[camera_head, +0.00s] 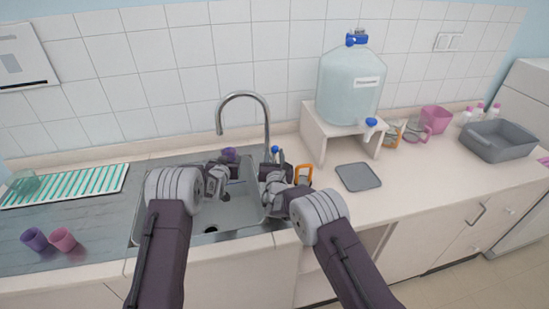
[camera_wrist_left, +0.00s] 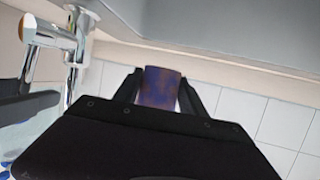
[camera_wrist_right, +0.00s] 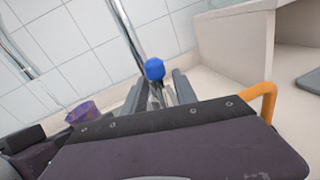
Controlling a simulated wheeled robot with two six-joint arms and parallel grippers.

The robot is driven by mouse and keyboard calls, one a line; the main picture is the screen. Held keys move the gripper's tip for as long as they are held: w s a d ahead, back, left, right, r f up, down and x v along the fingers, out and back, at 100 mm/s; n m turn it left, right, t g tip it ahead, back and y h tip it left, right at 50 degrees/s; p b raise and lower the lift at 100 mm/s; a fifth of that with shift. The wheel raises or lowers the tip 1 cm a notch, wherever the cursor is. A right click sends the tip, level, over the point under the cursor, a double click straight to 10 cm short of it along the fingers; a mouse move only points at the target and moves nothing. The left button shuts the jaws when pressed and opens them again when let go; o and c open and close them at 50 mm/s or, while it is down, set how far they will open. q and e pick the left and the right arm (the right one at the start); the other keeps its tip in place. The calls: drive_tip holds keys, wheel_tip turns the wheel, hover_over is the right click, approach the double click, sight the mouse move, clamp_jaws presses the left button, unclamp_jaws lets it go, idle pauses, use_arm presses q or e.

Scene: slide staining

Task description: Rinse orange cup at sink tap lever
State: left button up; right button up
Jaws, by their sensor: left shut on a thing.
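My left gripper (camera_head: 226,165) is shut on a purple cup (camera_head: 229,154) over the sink (camera_head: 235,208), left of the tap. The cup shows between the fingers in the left wrist view (camera_wrist_left: 160,86). The chrome tap (camera_head: 266,120) arches over the sink; its body shows in the left wrist view (camera_wrist_left: 68,45). My right gripper (camera_wrist_right: 157,90) is open beside the tap, with the blue-knobbed lever (camera_wrist_right: 154,69) ahead between its fingertips; contact is unclear. No plainly orange cup shows.
An orange handle-like part (camera_head: 304,175) stands right of my right gripper. A purple cup (camera_head: 34,239) and a pink cup (camera_head: 62,239) are on the left drainboard. A grey mat (camera_head: 358,177) and a water carboy (camera_head: 350,88) on a stand (camera_head: 313,122) are at right.

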drive_tip(key=s+d, duration=0.1)
drive_tip(key=s, duration=1.1)
drive_tip(key=shift+r, duration=0.15)
